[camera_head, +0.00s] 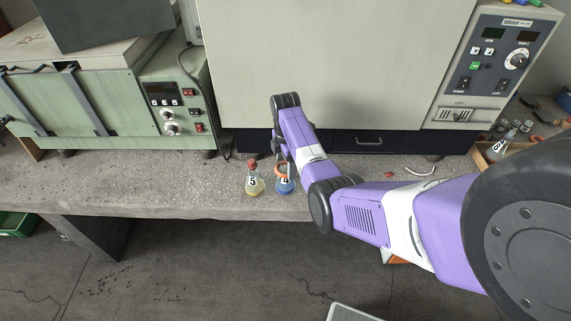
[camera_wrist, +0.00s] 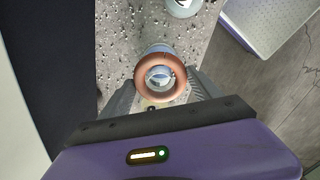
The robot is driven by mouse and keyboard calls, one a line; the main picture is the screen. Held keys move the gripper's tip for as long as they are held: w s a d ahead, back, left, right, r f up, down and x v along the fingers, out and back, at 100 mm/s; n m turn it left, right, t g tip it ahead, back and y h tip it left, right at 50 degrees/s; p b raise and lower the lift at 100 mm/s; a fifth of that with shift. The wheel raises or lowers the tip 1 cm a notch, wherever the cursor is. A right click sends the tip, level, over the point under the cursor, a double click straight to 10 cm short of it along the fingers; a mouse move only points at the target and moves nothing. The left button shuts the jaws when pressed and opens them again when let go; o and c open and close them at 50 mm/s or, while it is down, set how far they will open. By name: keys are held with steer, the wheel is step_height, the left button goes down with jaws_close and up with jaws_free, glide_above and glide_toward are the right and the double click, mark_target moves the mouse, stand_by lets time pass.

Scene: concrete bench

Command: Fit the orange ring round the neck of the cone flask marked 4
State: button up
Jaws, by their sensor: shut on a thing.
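The cone flask marked 4 (camera_head: 286,185) stands upright on the bench near its front edge, with blue liquid inside. The orange ring (camera_head: 282,168) is at the top of this flask. My gripper (camera_head: 283,158) comes down from above and is shut on the ring. In the wrist view the ring (camera_wrist: 142,79) lies between my fingers, and pale glass shows through its hole. Part of the flask (camera_wrist: 157,48) shows beyond the ring. I cannot tell whether the ring is round the neck or just above it.
The big oven (camera_head: 330,60) is behind, and a green heater unit (camera_head: 178,110) is at the left. The bench front edge is close. A wooden tray (camera_head: 481,159) stands far right.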

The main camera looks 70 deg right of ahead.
steer(key=shift+f+b, duration=0.65)
steer(key=shift+f, duration=0.35)
steer(key=o, duration=1.7)
steer(key=shift+c, duration=0.2)
steer(key=shift+o, duration=0.2)
steer(key=shift+r, duration=0.1)
step_height(320, 180, up, 6)
steer(key=p, duration=0.5)
steer(key=shift+p, duration=0.4)
steer(key=shift+r, duration=1.05)
